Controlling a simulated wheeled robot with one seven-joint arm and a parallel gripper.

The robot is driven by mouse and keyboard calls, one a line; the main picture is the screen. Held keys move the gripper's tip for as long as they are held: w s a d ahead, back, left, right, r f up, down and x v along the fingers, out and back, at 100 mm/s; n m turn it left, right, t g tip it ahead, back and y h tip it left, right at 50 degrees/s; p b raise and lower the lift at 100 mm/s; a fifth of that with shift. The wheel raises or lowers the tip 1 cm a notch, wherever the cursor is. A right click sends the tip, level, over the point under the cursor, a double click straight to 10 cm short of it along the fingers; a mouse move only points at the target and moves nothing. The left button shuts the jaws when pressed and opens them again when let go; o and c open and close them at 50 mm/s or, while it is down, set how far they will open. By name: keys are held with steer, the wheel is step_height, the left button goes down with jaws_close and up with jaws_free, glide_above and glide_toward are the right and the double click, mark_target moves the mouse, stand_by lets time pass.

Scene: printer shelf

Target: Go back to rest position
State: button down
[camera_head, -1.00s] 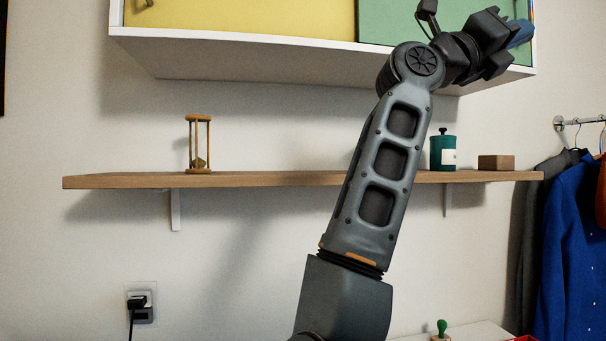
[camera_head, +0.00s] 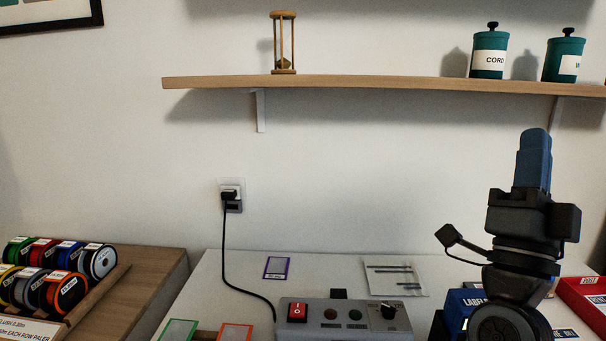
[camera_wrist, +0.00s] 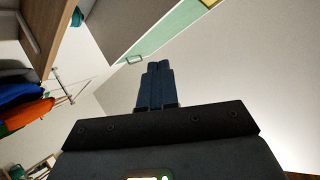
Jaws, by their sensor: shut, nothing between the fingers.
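My gripper (camera_head: 536,140) points upward at the right of the head view, in front of the wall and below the shelf. Its blue fingers are together with nothing between them. In the wrist view the shut fingers (camera_wrist: 157,68) point toward the wall and the cabinet above. My arm is folded low, its lower part cut off by the bottom edge of the head view.
A wooden shelf (camera_head: 350,84) holds an hourglass (camera_head: 284,42) and teal jars (camera_head: 489,52). Below are a grey control box (camera_head: 345,318), a red tray (camera_head: 583,300) and several filament spools (camera_head: 67,292). Hanging clothes (camera_wrist: 22,105) show in the wrist view.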

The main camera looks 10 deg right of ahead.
steer(key=s+a+f+n+t+y, duration=0.2)
steer(key=f+n+y, duration=0.4)
steer(key=s+a+f+n+t+y, duration=0.1)
steer(key=s+a+f+n+y, duration=0.2)
steer(key=f+n+y, duration=0.25)
steer(key=s+a+f+n+g+y, duration=0.2)
steer(key=s+a+f+g, duration=0.1)
steer(key=s+f, duration=0.3)
steer(key=s+a+f+n+g+y, duration=0.3)
steer(key=s+f, duration=0.3)
steer(key=s, duration=0.5)
steer(key=s+a+f+n+g+y, duration=0.2)
steer(key=s+a+f+g+y, duration=0.1)
steer(key=s+f, duration=0.4)
steer(key=shift+s+n+g, duration=0.35)
steer(key=shift+s+g, duration=0.15)
steer(key=shift+s, duration=0.65)
